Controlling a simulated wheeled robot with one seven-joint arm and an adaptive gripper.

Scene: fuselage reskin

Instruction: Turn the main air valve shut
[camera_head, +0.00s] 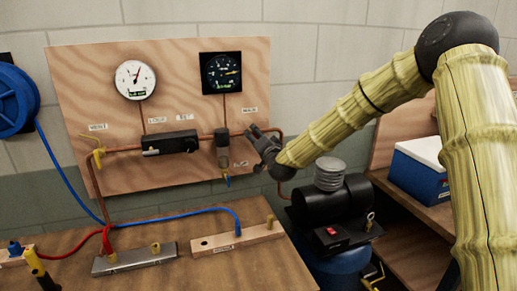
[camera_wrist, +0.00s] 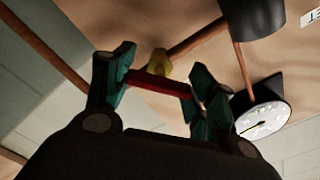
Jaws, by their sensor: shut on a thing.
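My gripper (camera_head: 257,137) is at the pipe on the right side of the wooden wall panel (camera_head: 80,85), by a small label. In the wrist view, its green-padded fingers (camera_wrist: 161,76) are closed around a red valve handle (camera_wrist: 160,82), which spans the gap between them. A yellow brass valve body (camera_wrist: 157,64) sits on a copper pipe (camera_wrist: 195,40) just behind the handle. In the head view my gripper hides the handle and most of the valve. The handle's exact angle to the pipe is hard to tell.
The panel holds a white gauge (camera_head: 134,79), a black gauge (camera_head: 221,72), a black regulator (camera_head: 171,143) and a yellow valve (camera_head: 97,157) at left. A compressor (camera_head: 332,207) stands below my arm. The workbench (camera_head: 170,225) holds hoses and fittings; a blue cooler (camera_head: 418,170) is at right.

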